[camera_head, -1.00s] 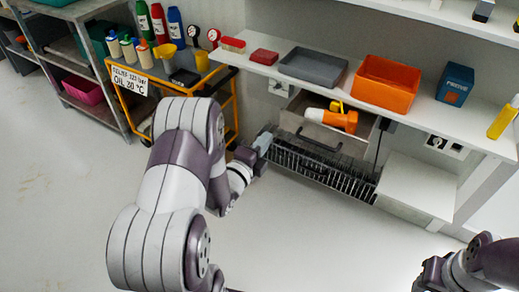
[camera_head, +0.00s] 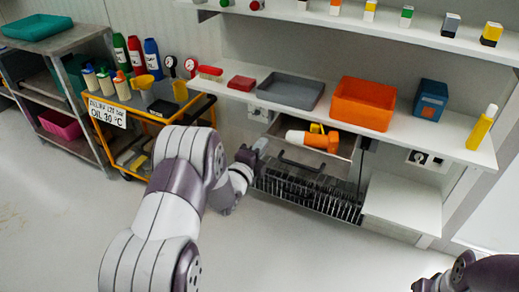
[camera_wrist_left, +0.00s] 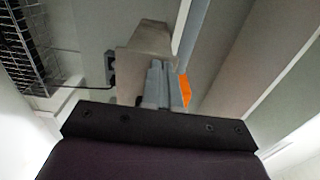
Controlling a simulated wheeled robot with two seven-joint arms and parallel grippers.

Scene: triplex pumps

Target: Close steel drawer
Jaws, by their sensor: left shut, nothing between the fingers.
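The steel drawer (camera_head: 335,169) hangs under the workbench and is pulled out. Its dark bar handle (camera_head: 300,165) shows on the front, and an orange and white tool (camera_head: 318,141) with a yellow part lies inside. My left gripper (camera_head: 262,144) is at the drawer's left front corner, its fingers shut and empty. Whether it touches the drawer, I cannot tell. In the left wrist view the shut fingers (camera_wrist_left: 165,86) point at grey surfaces, with an orange patch beside them. My right gripper (camera_head: 428,284) shows only partly at the bottom right edge; its fingers are unclear.
A black wire rack (camera_head: 310,197) sits below the drawer. The workbench (camera_head: 235,92) above carries a grey tray (camera_head: 291,90) and an orange bin (camera_head: 363,104). A white ledge (camera_head: 402,203) is to the right. A yellow cart (camera_head: 203,107) stands left. The floor in front is clear.

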